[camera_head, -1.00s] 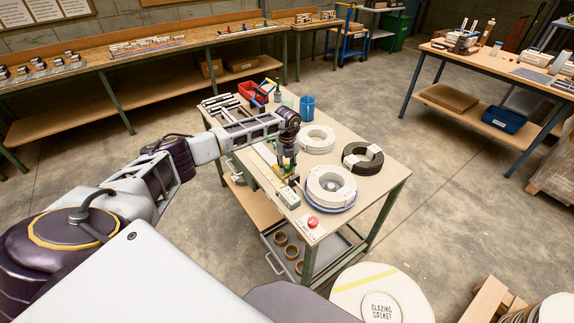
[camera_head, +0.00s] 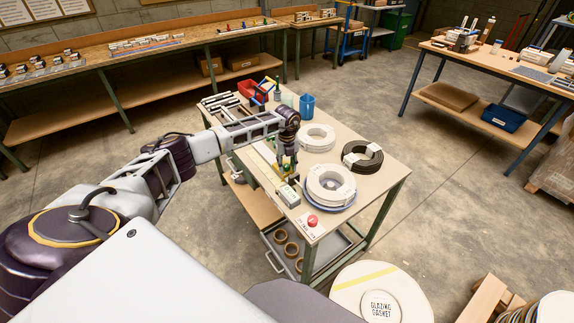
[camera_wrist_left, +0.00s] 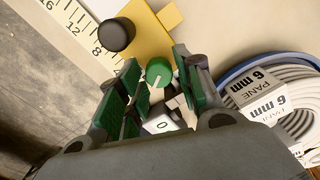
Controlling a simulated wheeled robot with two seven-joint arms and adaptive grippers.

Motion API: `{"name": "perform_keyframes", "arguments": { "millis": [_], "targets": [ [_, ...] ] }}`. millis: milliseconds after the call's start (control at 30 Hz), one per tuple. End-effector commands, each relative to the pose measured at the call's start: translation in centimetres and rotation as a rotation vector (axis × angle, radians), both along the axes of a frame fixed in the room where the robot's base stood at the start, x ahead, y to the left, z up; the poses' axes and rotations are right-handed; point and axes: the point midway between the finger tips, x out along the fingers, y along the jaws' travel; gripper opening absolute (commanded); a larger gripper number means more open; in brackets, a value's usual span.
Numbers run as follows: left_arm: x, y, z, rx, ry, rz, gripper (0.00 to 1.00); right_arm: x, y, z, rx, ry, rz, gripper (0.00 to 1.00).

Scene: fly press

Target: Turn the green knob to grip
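The green knob (camera_wrist_left: 158,72) shows in the left wrist view, a round knob with a pale line on its face. It sits beside a yellow plate (camera_wrist_left: 150,38) on the bench. My left gripper (camera_wrist_left: 154,82) is open, with one green-padded finger on each side of the knob. I cannot tell whether either pad touches it. My right gripper is not in view.
A black knob (camera_wrist_left: 117,34) and a ruler (camera_wrist_left: 78,28) lie close by in the wrist view. White coils (camera_head: 331,184) sit just right of the gripper on the table (camera_head: 365,195). A red button (camera_head: 312,220) is at the near edge. A blue cup (camera_head: 307,106) stands behind.

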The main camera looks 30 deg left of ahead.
Motion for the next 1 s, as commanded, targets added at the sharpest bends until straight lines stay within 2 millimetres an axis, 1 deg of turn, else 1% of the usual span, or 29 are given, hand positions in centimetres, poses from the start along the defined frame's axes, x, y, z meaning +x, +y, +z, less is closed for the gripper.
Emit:
{"name": "perform_keyframes", "arguments": {
  "millis": [33, 100, 267, 367, 567, 900, 1000],
  "targets": [
    [0.0, 0.0, 0.0, 0.000, 0.000, 0.000, 0.35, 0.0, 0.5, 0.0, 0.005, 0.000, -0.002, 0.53],
    [0.0, 0.0, 0.1, 0.000, 0.000, 0.000, 0.35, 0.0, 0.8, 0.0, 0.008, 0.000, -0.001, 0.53],
    [0.0, 0.1, 0.8, 0.001, -0.001, 0.000, 0.35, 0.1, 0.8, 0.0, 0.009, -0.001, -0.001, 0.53],
    [0.1, 0.0, 1.7, 0.000, -0.001, -0.001, 0.35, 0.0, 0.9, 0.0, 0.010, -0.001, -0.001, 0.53],
    [0.1, 0.0, 4.2, 0.001, -0.002, -0.001, 0.35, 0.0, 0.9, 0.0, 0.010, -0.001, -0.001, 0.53],
    [0.1, 0.0, 9.2, 0.001, -0.002, -0.001, 0.35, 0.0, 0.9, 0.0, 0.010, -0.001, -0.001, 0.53],
    [0.1, 0.1, 10.4, 0.000, -0.001, 0.000, 0.35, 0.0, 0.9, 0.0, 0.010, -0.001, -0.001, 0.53]
  ]
}}
